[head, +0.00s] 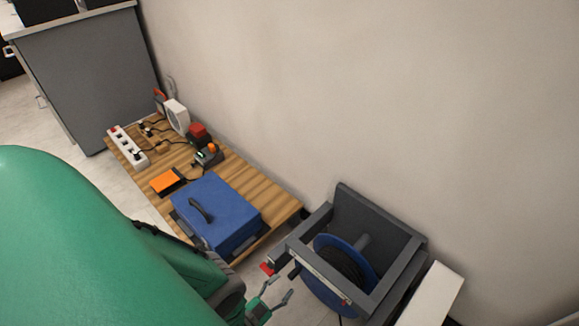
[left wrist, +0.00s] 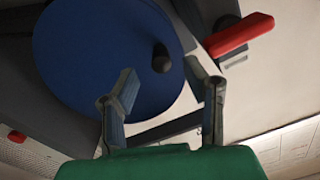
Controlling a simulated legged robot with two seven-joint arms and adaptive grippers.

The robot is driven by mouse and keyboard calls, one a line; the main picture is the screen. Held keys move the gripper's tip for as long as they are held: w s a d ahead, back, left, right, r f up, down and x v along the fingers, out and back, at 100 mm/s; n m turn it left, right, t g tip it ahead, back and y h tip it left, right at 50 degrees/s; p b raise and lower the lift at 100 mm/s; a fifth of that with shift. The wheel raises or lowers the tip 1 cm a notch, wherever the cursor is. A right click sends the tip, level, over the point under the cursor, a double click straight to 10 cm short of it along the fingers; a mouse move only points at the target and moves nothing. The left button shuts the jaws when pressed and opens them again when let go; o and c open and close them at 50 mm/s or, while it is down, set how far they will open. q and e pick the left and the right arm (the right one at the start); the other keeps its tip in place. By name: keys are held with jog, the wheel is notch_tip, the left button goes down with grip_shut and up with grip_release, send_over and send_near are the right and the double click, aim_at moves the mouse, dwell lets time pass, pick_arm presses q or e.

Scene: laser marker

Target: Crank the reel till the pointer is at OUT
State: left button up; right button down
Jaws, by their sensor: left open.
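The reel (head: 345,272) is a blue drum wound with dark cable, set in a grey frame (head: 390,232) on the right in the head view. In the left wrist view its blue disc (left wrist: 95,60) fills the upper left, with a black crank knob (left wrist: 161,60) near its right edge. My left gripper (head: 280,290) is open and empty, just left of the reel. In the left wrist view its fingers (left wrist: 160,85) stand apart below the knob, which appears between them. A light strip with small marks (head: 318,279) runs along the frame; the pointer and lettering are unreadable.
A red-ended part (head: 267,268) juts from the frame's left corner; a red bar (left wrist: 240,35) shows in the wrist view. Left of the reel, a wooden bench (head: 272,190) holds a blue case (head: 222,208) and electrical items. A white block (head: 432,295) stands at right.

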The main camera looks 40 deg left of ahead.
pick_arm(q)
jog(key=s, duration=0.7)
jog(key=shift+s+a, duration=0.2)
jog(key=shift+s, duration=0.05)
jog(key=shift+s+f, duration=0.1)
